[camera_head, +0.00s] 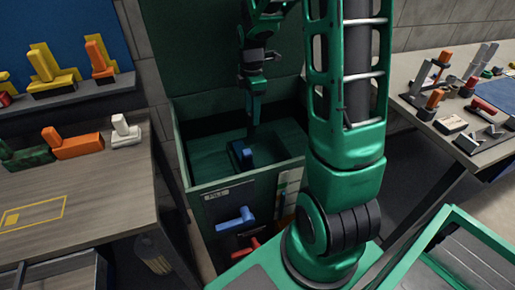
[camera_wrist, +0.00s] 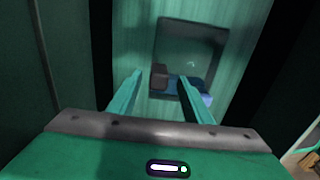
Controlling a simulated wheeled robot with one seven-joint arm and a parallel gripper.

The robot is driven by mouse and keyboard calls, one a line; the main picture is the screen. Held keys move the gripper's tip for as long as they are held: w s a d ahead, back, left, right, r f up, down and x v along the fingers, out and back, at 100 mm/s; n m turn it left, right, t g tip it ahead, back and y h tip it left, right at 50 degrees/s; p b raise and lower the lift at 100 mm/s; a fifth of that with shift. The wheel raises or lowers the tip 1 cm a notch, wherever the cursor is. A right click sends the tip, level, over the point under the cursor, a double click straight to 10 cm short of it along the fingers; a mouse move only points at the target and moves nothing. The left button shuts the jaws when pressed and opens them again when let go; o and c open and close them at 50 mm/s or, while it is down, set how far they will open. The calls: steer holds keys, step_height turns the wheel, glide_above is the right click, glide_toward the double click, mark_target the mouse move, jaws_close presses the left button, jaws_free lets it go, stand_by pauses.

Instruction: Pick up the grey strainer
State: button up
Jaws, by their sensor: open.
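I cannot pick out the grey strainer for certain. My gripper (camera_head: 252,128) points down into the open green box (camera_head: 186,158). In the wrist view its two fingers (camera_wrist: 161,80) are apart, with nothing held between them. Beyond the fingertips in that view is a dark grey square panel (camera_wrist: 190,42). A dark block (camera_wrist: 159,76) and a blue piece (camera_wrist: 206,98) lie at its near edge, partly behind the right finger. In the head view a blue block (camera_head: 240,153) shows inside the box beside the gripper.
Box walls surround my gripper closely. Blue (camera_head: 236,220) and red (camera_head: 246,248) handles stick out of its front. A wooden bench (camera_head: 70,190) at left holds green, orange and white pieces. A table (camera_head: 425,62) at right carries several fittings.

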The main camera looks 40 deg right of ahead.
steer(key=shift+f, duration=1.25)
jaws_close()
steer(key=shift+r, duration=0.15)
